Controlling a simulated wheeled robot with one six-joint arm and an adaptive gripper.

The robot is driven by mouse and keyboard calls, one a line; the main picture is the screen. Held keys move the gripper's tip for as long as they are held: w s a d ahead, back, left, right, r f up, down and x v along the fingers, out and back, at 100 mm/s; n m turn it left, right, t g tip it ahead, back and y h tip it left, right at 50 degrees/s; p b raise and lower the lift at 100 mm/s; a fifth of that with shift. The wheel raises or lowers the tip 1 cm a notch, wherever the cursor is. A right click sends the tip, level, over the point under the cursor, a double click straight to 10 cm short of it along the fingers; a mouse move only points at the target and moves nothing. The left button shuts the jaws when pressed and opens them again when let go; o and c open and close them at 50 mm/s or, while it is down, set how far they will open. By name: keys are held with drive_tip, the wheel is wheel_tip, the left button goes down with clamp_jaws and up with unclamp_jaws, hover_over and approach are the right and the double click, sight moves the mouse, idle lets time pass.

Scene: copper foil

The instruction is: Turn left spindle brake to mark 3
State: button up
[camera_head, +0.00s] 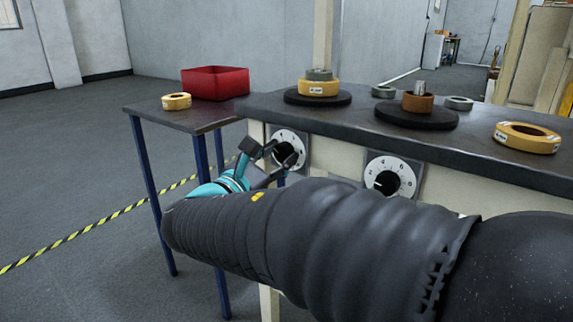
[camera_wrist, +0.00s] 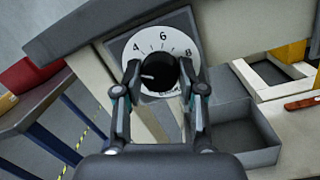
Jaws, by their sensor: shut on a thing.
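The left brake dial (camera_head: 298,137) is a white numbered disc on a grey plate on the bench's front face, with a black knob (camera_head: 283,153) at its centre. In the wrist view the dial (camera_wrist: 163,45) shows 4, 6 and 8; the knob (camera_wrist: 160,72) has a white pointer line directed left, below the 4. The mark at its end is partly hidden by a finger. My gripper (camera_head: 270,154) is at this knob, its fingers on either side of it in the wrist view (camera_wrist: 159,78), shut on it. The right dial (camera_head: 393,178) stands apart, untouched.
The dark bench top (camera_head: 340,122) carries two black spindle discs, tape rolls and foil rings. A side table (camera_head: 190,117) at left holds a red bin (camera_head: 215,83) and a yellow roll (camera_head: 176,101). A grey open tray (camera_wrist: 240,135) lies right of the dial in the wrist view.

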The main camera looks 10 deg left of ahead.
drive_tip(key=shift+m, duration=0.5)
drive_tip(key=shift+f, duration=0.1)
drive_tip(key=o, duration=1.1)
drive_tip(key=shift+o, duration=0.2)
drive_tip(key=shift+s, duration=0.1)
drive_tip(key=v, duration=1.2)
